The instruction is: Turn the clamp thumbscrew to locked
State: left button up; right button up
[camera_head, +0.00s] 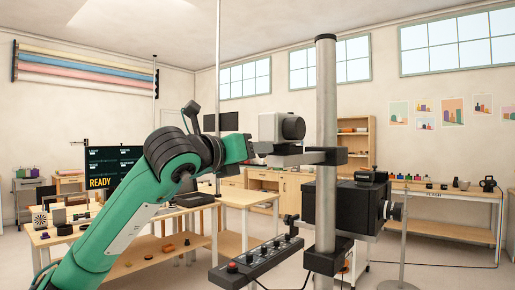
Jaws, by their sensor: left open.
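My left gripper (258,150), on the green arm from the lower left, is near the middle of the view. It is open and beside the left end of a grey bracket (303,158). The fingertips are small, and I cannot tell whether they touch anything. The bracket meets a dark clamp (337,156) on an upright grey pole (326,90). A pale box-shaped device with a dark round end (281,127) shows just above the bracket. I cannot make out the thumbscrew or its lock position clearly. My right gripper is not in view.
A black boxy device (345,207) is on the pole's right, lower down. A dark control bar (257,261) with knobs juts left from the pole's lower part. A wooden table (235,197) with a monitor reading READY (113,168) stands behind my arm. A workbench (440,193) lines the right wall.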

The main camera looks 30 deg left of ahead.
pick_arm(q)
jog(key=shift+w, duration=1.1)
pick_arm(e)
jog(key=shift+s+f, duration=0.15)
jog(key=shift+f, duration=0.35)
pick_arm(q)
jog(key=shift+d, duration=0.1)
jog(key=c, duration=1)
